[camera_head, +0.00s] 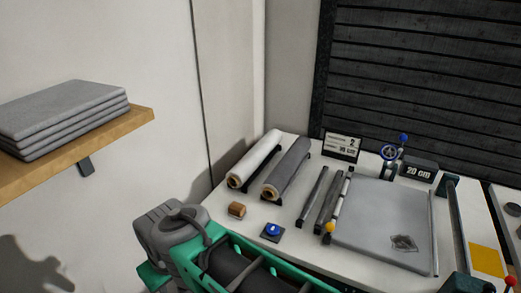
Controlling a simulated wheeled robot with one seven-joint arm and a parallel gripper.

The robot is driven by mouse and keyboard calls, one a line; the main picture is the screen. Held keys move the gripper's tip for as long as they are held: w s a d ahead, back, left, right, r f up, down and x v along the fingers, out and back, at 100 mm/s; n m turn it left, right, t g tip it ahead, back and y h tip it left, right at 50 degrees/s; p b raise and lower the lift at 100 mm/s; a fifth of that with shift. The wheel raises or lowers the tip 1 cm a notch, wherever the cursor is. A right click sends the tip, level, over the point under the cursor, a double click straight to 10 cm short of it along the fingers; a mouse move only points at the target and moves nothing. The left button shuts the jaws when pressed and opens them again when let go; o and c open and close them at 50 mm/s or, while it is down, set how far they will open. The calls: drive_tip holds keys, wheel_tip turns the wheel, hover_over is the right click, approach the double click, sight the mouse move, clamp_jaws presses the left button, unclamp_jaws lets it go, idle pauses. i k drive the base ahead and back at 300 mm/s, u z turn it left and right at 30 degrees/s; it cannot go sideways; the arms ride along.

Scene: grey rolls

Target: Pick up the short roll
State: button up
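Two long rolls lie side by side on the white table (290,222) near the wall corner: a white roll (255,159) and a dark grey roll (288,168), both with brown cores at their near ends. They look about equal in length. A much smaller brown roll or spool (237,211) sits in front of them, near the table's left edge. I cannot tell for certain which is the short roll. A green and grey arm structure crosses the bottom of the view, in front of the table. My gripper's fingertips do not show.
A grey cutting board (382,222) covers the table's right part. Dark bars (312,195) lie left of it. A blue button (272,231) is near the front. Signs (342,147) stand at the back. A wooden shelf (75,165) with grey slabs (65,115) juts out left.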

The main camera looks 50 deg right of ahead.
sight(242, 171)
drive_tip(key=z, duration=0.65)
drive_tip(key=i, duration=0.9)
drive_tip(key=z, duration=0.7)
